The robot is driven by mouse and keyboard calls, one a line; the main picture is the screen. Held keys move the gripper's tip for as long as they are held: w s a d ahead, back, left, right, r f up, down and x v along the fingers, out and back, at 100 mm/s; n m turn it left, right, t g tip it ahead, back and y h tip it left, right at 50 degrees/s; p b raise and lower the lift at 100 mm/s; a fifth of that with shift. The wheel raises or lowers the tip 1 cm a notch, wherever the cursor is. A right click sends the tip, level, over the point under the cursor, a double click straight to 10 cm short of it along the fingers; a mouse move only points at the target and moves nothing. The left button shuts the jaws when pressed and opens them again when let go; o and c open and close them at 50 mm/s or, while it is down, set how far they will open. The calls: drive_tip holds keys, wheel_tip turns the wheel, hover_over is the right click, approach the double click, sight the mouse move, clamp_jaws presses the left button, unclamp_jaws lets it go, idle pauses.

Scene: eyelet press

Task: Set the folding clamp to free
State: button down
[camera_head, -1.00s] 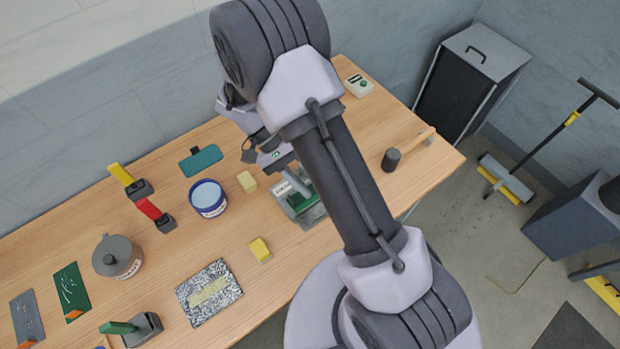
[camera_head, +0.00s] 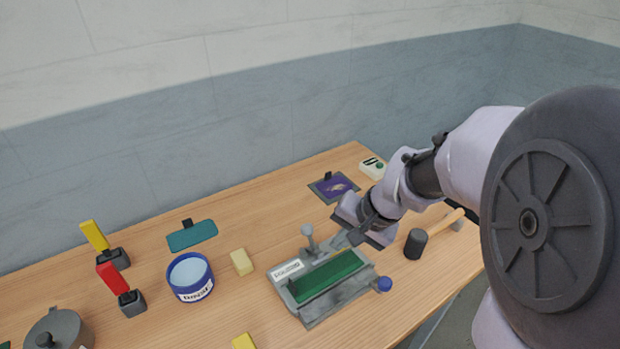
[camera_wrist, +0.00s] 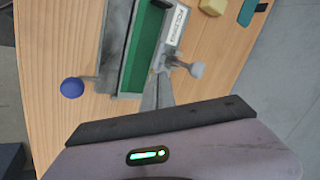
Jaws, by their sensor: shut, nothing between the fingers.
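A grey bench device (camera_head: 318,308) with a long green bar (camera_head: 328,275) stands on the table, and I take it as the folding clamp. In the wrist view the green bar (camera_wrist: 145,45), grey knob (camera_wrist: 196,70) and blue knob (camera_wrist: 72,88) show. My gripper (camera_head: 345,241) is shut and empty, close beside the grey lever; I cannot tell whether they touch.
A hammer (camera_head: 416,243) lies right of my arm. A purple-topped plate (camera_head: 333,187) and a small white box (camera_head: 373,168) are behind. A yellow block (camera_head: 241,262), a blue-and-white tub (camera_head: 190,278) and red (camera_head: 111,277) and yellow (camera_head: 94,236) levers stand left.

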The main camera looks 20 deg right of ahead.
sight(311, 241)
drive_tip(key=shift+w+a+f, duration=0.1)
drive_tip(key=shift+w+a, duration=0.65)
drive_tip(key=shift+w, duration=0.15)
drive_tip(key=shift+w+a+f, duration=0.1)
drive_tip(key=shift+w+a, duration=0.6)
drive_tip(key=shift+w, duration=0.2)
drive_tip(key=shift+r, duration=0.2)
